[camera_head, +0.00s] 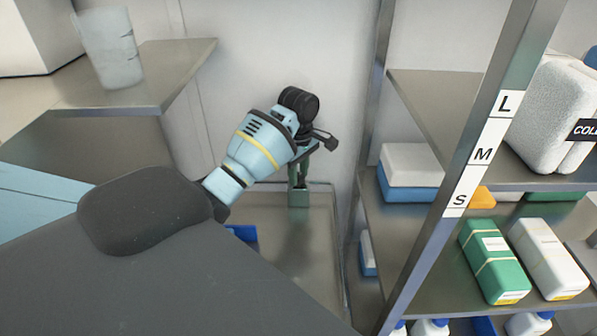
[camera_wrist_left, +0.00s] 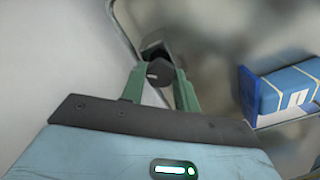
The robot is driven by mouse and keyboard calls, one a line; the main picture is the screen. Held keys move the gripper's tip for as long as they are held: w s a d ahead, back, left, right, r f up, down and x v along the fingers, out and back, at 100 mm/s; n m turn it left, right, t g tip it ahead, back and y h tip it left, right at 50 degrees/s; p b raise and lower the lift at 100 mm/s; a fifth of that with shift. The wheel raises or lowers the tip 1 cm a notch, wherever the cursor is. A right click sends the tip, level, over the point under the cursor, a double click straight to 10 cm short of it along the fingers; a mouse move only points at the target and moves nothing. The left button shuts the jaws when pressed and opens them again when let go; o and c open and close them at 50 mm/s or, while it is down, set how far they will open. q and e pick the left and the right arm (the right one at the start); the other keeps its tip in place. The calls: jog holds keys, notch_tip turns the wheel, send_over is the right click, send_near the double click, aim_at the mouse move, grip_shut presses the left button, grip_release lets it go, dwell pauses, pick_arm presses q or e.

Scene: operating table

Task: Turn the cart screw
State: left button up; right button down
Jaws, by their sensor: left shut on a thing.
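The cart screw (camera_wrist_left: 158,74) shows in the left wrist view as a dark round knob with a pale mark. It lies between the two green fingers of my left gripper (camera_wrist_left: 160,75), which is shut on it. In the head view my left gripper (camera_head: 298,194) points down, with its green fingers low over the back of the grey cart (camera_head: 318,232). The screw cannot be made out in the head view, where the gripper hides it. My right gripper is not in view.
A metal shelf rack (camera_head: 440,160) with boxes stands close on the right. A steel counter (camera_head: 165,80) with a clear cup (camera_head: 110,50) is at upper left. A blue object (camera_head: 243,233) sits low beside my arm. A wall stands behind the gripper.

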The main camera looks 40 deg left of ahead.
pick_arm(q)
jog(key=n, duration=0.3)
jog(key=shift+n, duration=2.3)
jog(key=o, duration=1)
jog(key=shift+r, duration=0.1)
jog(key=shift+r, duration=3.75)
